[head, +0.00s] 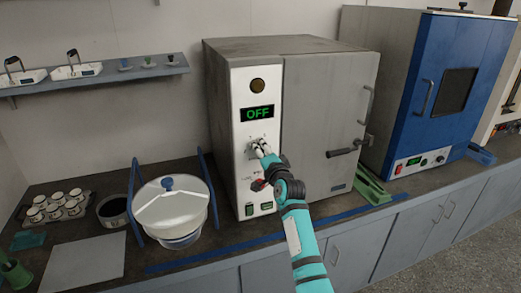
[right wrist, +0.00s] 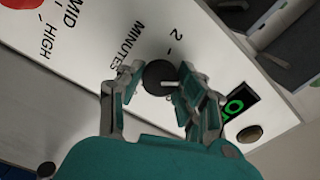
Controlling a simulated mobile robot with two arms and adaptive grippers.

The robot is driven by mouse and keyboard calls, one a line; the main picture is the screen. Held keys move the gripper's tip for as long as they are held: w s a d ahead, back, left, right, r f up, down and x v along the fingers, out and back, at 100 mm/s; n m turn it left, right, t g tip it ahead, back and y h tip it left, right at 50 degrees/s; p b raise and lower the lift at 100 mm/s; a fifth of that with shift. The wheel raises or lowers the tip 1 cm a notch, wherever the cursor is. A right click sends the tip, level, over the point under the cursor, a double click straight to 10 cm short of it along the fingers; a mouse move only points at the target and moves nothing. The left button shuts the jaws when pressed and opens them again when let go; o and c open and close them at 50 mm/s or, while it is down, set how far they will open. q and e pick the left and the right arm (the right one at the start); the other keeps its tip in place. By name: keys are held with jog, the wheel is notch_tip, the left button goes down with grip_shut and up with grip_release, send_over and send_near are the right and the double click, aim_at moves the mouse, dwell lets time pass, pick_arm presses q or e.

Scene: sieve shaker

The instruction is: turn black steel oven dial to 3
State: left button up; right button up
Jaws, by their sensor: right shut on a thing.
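The black dial (right wrist: 157,73) sits on the white front panel of the grey oven (head: 330,100). In the right wrist view it is a round dark knob with a pale mark, and a printed "2" and "MINUTES" show near it. My right gripper (head: 259,147) is at the panel below the display and largely hides the dial in the head view. Its fingers (right wrist: 158,88) are shut on the dial from both sides. The oven display (head: 257,112) reads OFF in green. No printed 3 can be made out. My left gripper is not in view.
A round lamp (head: 257,86) sits above the display, and a red knob (head: 259,185) lower on the panel. A white lidded vessel in a blue frame (head: 172,206) stands left of the oven. A blue-doored oven (head: 455,90) stands to the right.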

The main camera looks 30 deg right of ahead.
dwell(0.4)
jog(key=o, duration=1.2)
jog(key=shift+c, duration=0.2)
jog(key=shift+s, duration=0.1)
jog(key=v, duration=1.2)
jog(key=shift+f, duration=0.1)
